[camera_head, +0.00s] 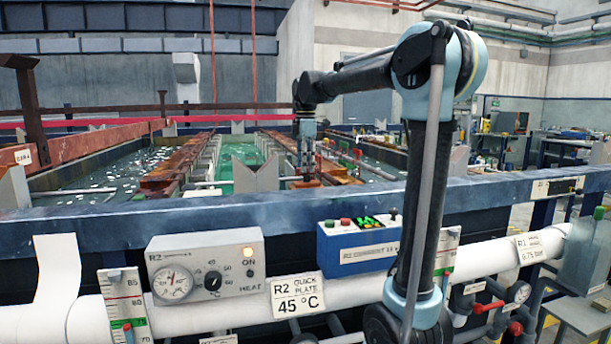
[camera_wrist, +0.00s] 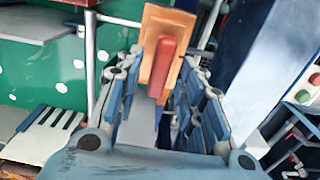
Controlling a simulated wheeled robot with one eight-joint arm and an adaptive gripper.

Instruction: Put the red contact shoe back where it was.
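The red contact shoe (camera_wrist: 163,65) shows in the wrist view as a narrow red block against an orange-copper piece (camera_wrist: 158,24). It lies between the ends of my gripper's fingers (camera_wrist: 165,75). The fingers stand apart on either side of it, and I see no clear grip on it. In the head view my gripper (camera_head: 306,172) points straight down, low over the copper-coloured pieces on the tank's near end. The red shoe cannot be made out there. Whether a fingertip touches the copper piece is unclear.
A blue tank rim (camera_head: 230,215) runs across in front, with a grey heater box (camera_head: 205,268) and a blue button box (camera_head: 358,245) on it. Grey V-shaped saddles (camera_head: 256,172) stand near my gripper.

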